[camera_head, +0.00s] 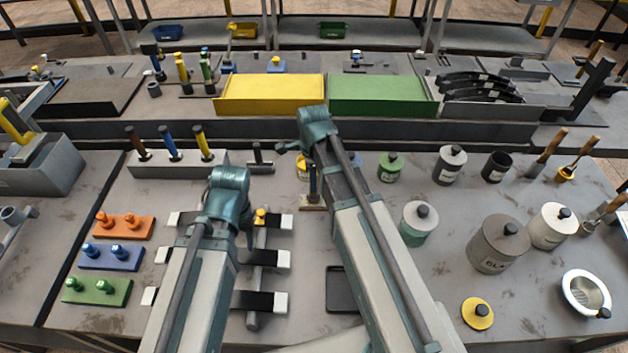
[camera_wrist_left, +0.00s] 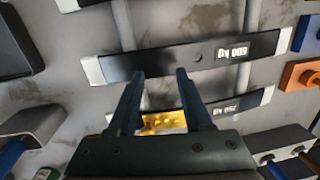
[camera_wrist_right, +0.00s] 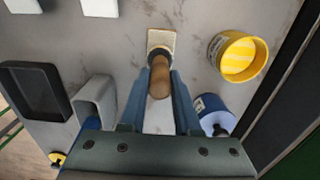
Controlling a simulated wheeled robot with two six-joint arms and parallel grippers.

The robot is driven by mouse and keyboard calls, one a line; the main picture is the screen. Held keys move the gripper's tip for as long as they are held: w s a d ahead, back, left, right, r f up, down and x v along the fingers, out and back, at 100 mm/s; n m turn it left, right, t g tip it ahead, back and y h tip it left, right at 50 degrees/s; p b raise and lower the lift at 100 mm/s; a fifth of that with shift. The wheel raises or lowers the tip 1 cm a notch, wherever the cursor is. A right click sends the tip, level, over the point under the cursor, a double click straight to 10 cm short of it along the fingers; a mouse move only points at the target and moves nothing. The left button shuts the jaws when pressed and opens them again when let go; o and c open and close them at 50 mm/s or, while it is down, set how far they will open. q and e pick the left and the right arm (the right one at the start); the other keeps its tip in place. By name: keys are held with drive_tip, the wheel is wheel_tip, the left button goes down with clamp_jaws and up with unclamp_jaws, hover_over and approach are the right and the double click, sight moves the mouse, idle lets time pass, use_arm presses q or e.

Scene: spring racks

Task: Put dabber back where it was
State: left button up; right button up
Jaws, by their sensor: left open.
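The dabber shows in the right wrist view as a rounded brown wooden handle (camera_wrist_right: 159,80) with a flat cream pad (camera_wrist_right: 161,39) beyond my fingertips. In the head view its cream pad (camera_head: 312,207) is by my right forearm. My right gripper (camera_wrist_right: 161,76) has its fingers close against both sides of the handle and appears shut on it. Whether the pad touches the table I cannot tell. My left gripper (camera_wrist_left: 160,74) is open and empty above the rack of black bars (camera_wrist_left: 190,56) with white ends. A yellow piece (camera_wrist_left: 165,122) shows beyond its fingers.
A yellow cup (camera_wrist_right: 239,54) and a blue can (camera_wrist_right: 213,117) stand close to the dabber. A black tray (camera_head: 341,289) lies nearer me. Lidded jars (camera_head: 499,245) fill the right side. Orange, blue and green blocks (camera_head: 96,291) lie left. Yellow and green bins (camera_head: 382,94) stand behind.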

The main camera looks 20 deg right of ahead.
drive_tip(key=o, duration=0.4)
drive_tip(key=shift+r, duration=0.1)
wheel_tip(320, 180, up, 12)
drive_tip(key=p, duration=1.3)
use_arm(q)
wheel_tip(320, 180, up, 12)
drive_tip(key=shift+r+b, duration=0.15)
drive_tip(key=shift+b, duration=0.15)
use_arm(e)
drive_tip(key=s+a+n, duration=0.3)
drive_tip(key=s+n, duration=0.1)
drive_tip(key=n, duration=0.4)
drive_tip(key=s+a+n, duration=0.4)
drive_tip(key=s+n, duration=0.1)
drive_tip(key=n, duration=0.3)
drive_tip(key=s+a+n+h, duration=0.1)
drive_tip(key=s+a+n, duration=0.2)
drive_tip(key=n, duration=0.6)
drive_tip(key=shift+s+a+r, duration=0.1)
drive_tip(key=shift+s+a, duration=0.05)
drive_tip(key=shift+s, duration=0.45)
drive_tip(key=shift+s+a+r, duration=0.1)
drive_tip(key=shift+s, duration=0.45)
drive_tip(key=shift+f, duration=0.2)
